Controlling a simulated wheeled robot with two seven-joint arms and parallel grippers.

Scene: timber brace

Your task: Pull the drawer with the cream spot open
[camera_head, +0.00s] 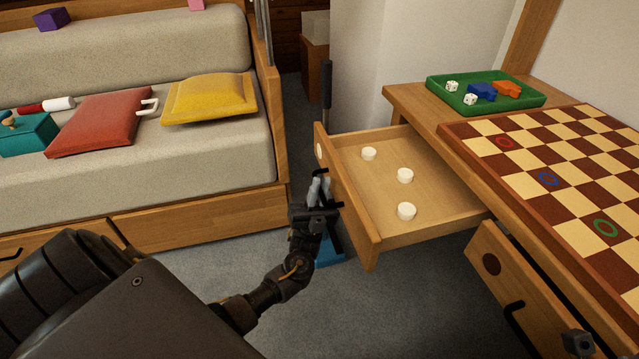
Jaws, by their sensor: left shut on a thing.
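The drawer with the cream spot (319,150) stands pulled out of the wooden table, well clear of its front. Its open tray (380,185) holds 3 white round pieces, one of them near the front (406,211). My left gripper (320,186) is at the outer face of this drawer, shut on its black handle, which is mostly hidden by the fingers. A small dark part (577,344) at the bottom right edge may belong to my right arm; its fingers do not show.
A second drawer with a dark brown spot (491,264) and black handle is at the lower right. A checkered board (560,150) and green tray (440,98) lie on the table. A sofa with red (100,122) and yellow (210,98) cushions is left. Grey floor lies between.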

